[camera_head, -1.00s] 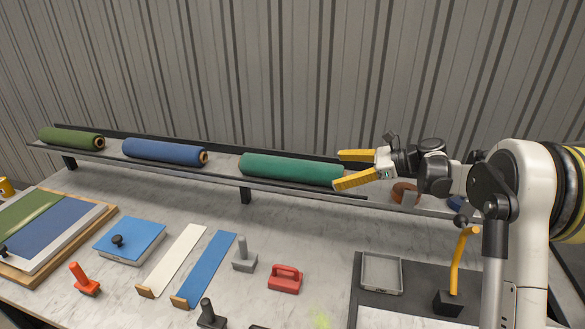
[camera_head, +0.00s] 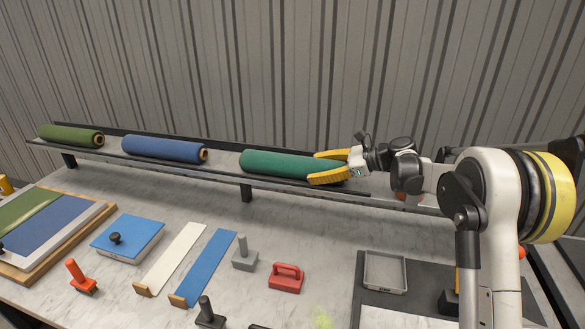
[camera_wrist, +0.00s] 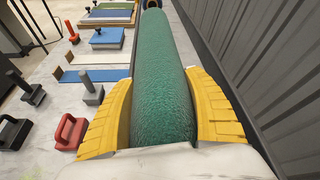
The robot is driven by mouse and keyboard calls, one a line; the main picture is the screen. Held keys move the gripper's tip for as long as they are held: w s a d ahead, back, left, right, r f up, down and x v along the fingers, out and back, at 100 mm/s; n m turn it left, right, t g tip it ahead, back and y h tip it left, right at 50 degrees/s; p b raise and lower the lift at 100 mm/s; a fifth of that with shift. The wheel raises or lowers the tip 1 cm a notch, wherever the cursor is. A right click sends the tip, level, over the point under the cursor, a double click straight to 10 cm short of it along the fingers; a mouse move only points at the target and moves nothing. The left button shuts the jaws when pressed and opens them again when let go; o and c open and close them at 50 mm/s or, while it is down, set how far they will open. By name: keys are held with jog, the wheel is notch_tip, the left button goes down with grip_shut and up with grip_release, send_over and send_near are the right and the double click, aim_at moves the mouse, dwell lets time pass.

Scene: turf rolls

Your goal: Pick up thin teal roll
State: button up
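The teal roll (camera_head: 285,165) lies on the raised dark shelf (camera_head: 225,173), at the right end of a row of rolls. My gripper (camera_head: 325,167) is at the roll's right end, with its yellow fingers on either side of it. In the wrist view the teal roll (camera_wrist: 164,90) runs lengthwise between the two spread fingers of my gripper (camera_wrist: 165,115). The fingers are open around the roll's near end. Whether they touch its sides I cannot tell. The roll's near end is hidden by my gripper.
A blue roll (camera_head: 165,150) and a green roll (camera_head: 70,136) lie farther left on the shelf. The corrugated wall (camera_head: 300,70) stands close behind. Below are a red-handled tool (camera_head: 286,278), a grey-handled tool (camera_head: 244,255), a blue strip (camera_head: 208,265) and a grey tray (camera_head: 385,272).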

jog(key=c, duration=0.3)
jog(key=shift+r, duration=0.1)
